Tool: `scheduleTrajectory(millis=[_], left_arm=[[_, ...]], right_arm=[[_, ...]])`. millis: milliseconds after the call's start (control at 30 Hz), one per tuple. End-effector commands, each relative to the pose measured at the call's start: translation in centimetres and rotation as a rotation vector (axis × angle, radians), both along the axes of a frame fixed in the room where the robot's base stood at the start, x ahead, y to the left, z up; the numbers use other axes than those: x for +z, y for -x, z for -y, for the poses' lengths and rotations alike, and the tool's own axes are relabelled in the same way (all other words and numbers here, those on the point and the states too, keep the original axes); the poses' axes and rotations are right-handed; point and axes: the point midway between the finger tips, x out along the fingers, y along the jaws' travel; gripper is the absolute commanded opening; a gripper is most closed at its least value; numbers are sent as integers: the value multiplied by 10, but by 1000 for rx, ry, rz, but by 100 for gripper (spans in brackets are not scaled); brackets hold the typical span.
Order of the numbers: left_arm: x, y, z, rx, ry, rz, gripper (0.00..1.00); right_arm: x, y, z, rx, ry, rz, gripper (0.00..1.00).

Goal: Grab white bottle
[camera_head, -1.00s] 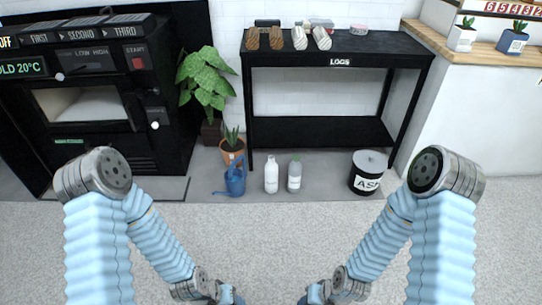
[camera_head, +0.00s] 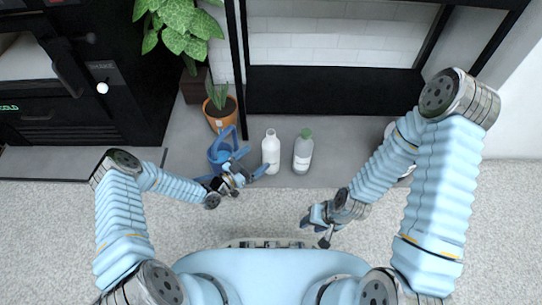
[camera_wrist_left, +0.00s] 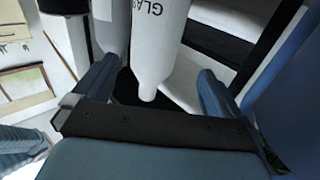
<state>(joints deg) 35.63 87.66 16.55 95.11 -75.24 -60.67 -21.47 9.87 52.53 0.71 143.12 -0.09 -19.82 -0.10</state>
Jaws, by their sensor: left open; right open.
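The white bottle (camera_head: 271,155) stands upright on the grey floor strip in front of the black table. My left gripper (camera_head: 252,162) is open just to the left of it. In the left wrist view the white bottle (camera_wrist_left: 160,45), with dark lettering, appears upside down between the two open fingers (camera_wrist_left: 160,88). Neither finger visibly touches it. My right gripper (camera_head: 314,231) is open and empty, lower and to the right, over the carpet.
A grey bottle with a green cap (camera_head: 303,155) stands close to the right of the white one. A blue watering can (camera_head: 217,150) is partly behind my left gripper. A potted plant (camera_head: 221,118) and black table leg (camera_head: 238,70) stand behind. Open carpet lies in front.

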Motion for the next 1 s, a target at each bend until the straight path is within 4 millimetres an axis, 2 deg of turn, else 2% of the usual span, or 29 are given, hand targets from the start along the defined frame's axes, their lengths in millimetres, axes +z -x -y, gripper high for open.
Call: scheduleTrajectory(millis=[100, 267, 533, 667, 867, 1000], left_arm=[[-1, -14, 15, -1, 1, -1, 100], [-1, -22, 24, -1, 0, -3, 100], [-3, -46, 57, -1, -1, -2, 100], [-2, -53, 63, 0, -1, -4, 100], [-1, -53, 64, 0, -1, -4, 100], [-2, -53, 63, 0, -1, -4, 78]], right_arm=[[-3, 0, 0, 0, 0, 0, 43], [-4, 0, 0, 0, 0, 1, 43], [-10, -1, 0, -2, 0, 2, 43], [-11, -1, 0, -2, 0, 2, 43], [-10, -1, 0, -2, 0, 2, 43], [-10, -1, 0, -2, 0, 2, 43]])
